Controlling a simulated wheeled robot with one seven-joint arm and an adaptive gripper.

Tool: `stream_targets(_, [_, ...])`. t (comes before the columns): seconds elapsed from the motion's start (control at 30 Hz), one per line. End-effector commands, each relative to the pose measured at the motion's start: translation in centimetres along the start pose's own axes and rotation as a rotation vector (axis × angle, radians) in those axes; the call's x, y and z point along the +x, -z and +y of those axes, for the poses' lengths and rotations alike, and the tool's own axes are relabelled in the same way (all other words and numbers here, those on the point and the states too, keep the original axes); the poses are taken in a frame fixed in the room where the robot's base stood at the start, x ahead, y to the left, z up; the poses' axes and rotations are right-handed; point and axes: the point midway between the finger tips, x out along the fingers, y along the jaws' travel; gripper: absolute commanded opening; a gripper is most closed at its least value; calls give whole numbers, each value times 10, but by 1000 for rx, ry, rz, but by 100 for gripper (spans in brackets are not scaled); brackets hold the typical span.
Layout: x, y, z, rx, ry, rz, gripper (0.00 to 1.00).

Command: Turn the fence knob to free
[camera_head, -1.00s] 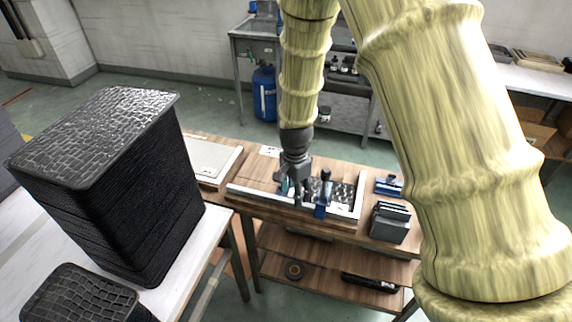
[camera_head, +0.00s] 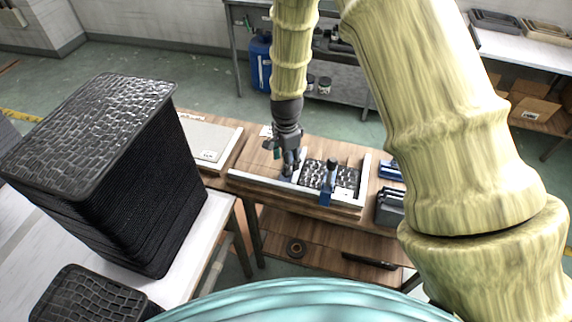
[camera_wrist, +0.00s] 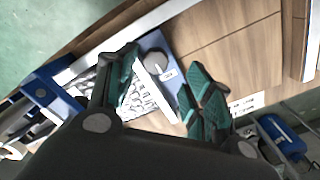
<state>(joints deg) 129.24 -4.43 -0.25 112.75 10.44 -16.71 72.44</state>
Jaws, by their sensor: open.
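In the wrist view a round grey knob (camera_wrist: 154,66) sits on a blue-grey plate (camera_wrist: 160,42) with a small white label beside it. I take it as the fence knob; its exact turn position is unclear. My gripper (camera_wrist: 163,68) is open, with a green-padded finger on each side of the knob in the picture. I cannot tell whether either finger touches it. In the head view my gripper (camera_head: 291,170) hangs over the left part of the fixture, beside the textured dark panel (camera_head: 318,174), and mostly hides the knob.
White rails (camera_head: 268,183) edge the fixture on the wooden bench. A blue clamp with a black top (camera_head: 328,183) stands right of my gripper. Grey holders (camera_head: 390,206) stand farther right. A pale board (camera_head: 208,143) lies left. A tall stack of black trays (camera_head: 110,180) is nearer, at left.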

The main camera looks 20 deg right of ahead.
Motion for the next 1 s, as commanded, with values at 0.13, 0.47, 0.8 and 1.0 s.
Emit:
stream_targets(0.13, [14,0,1,0,-1,-1,51])
stream_targets(0.47, [37,-1,0,-2,0,0,51])
stream_targets(0.8, [40,-1,-1,-2,1,0,51])
stream_targets(1.0, [40,-1,0,-2,1,0,20])
